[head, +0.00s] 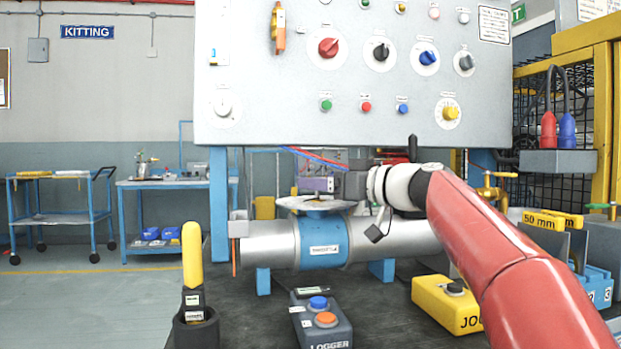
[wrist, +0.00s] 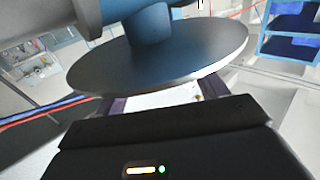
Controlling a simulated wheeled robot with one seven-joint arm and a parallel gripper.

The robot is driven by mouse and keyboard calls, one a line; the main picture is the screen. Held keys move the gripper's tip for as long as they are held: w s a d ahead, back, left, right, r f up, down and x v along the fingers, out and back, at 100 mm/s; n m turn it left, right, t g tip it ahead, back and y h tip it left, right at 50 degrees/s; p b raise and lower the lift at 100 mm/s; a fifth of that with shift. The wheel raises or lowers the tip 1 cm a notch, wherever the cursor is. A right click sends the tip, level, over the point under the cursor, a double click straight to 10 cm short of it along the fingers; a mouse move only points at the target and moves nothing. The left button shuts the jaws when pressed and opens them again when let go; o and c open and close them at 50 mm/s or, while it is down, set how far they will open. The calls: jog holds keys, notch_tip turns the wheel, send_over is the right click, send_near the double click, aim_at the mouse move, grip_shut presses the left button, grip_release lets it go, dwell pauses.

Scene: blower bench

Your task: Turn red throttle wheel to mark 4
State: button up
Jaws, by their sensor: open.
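A pale grey disc-shaped wheel (head: 299,203) lies flat on a blue valve body (head: 322,240) on a thick silver pipe (head: 267,242). No red shows on this wheel, and its marks cannot be read. The valve's white label is too small to read surely. My gripper (head: 318,185) reaches in from the right, close over the wheel's top. In the wrist view the wheel (wrist: 165,58) looks dark grey and fills the upper middle. My gripper (wrist: 163,97) is open there, fingers apart and their tips partly hidden by the wheel's rim. I cannot tell whether they touch it.
A panel (head: 270,95) above the pipe carries a red knob (head: 328,47) and other knobs and buttons. A logger box (head: 321,320), a yellow-handled tool (head: 192,258) in a holder and a yellow button box (head: 446,302) stand on the bench. Thin red and blue lines pass behind.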

jog(key=shift+p+x, duration=0.4)
jog(key=shift+x, duration=1.5)
jog(key=c, duration=1)
jog(key=shift+f+m+t+h+b, duration=0.1)
jog(key=shift+m+t+h+b, duration=0.2)
jog(key=shift+b, duration=0.1)
